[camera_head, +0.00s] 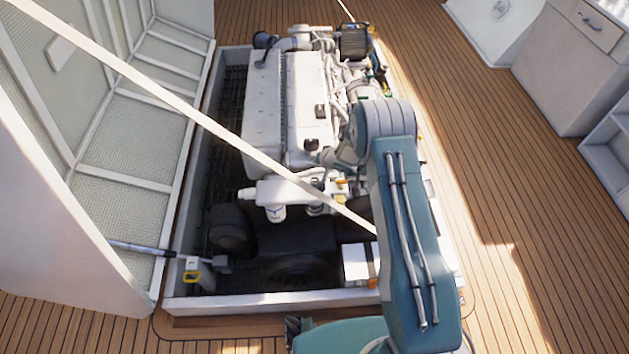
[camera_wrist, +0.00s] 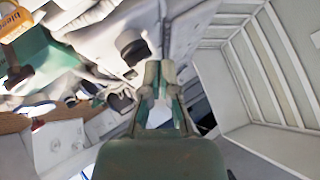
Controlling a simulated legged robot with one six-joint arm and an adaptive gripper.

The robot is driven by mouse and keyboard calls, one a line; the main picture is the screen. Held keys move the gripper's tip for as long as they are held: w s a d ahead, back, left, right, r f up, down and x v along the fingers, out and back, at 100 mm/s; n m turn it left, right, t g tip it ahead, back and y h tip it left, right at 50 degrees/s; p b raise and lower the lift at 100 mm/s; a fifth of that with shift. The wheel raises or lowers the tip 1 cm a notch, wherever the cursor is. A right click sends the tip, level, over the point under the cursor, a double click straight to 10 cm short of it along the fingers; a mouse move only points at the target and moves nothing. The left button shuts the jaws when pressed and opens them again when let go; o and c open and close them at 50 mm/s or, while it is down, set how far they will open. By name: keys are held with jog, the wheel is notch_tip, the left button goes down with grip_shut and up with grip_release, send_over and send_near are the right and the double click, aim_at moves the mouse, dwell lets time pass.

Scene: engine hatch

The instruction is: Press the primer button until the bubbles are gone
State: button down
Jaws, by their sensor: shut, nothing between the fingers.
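The white engine (camera_head: 285,100) sits in the open hatch in the head view. In the wrist view, my gripper (camera_wrist: 158,72) is shut and empty, its two fingers together in front of the white engine parts. A black round part (camera_wrist: 132,48) lies just left of the fingertips; I cannot tell whether they touch. I cannot make out for certain which part is the primer button, and no bubbles can be seen. In the head view, my arm covers the right side of the engine and the gripper is hidden.
The raised hatch lid (camera_head: 135,130) stands at the left. A pale diagonal strut (camera_head: 215,127) crosses over the engine. The hatch rim (camera_head: 270,303) borders the opening. White cabinets (camera_head: 570,75) stand at the right, with clear plank deck (camera_head: 490,130) between.

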aim_at(314, 180)
jog(key=shift+f, duration=4.4)
jog(key=shift+f, duration=0.3)
jog(key=shift+s+f, duration=0.1)
jog(key=shift+f, duration=0.85)
jog(key=shift+r, duration=1.35)
jog(key=shift+r, duration=2.5)
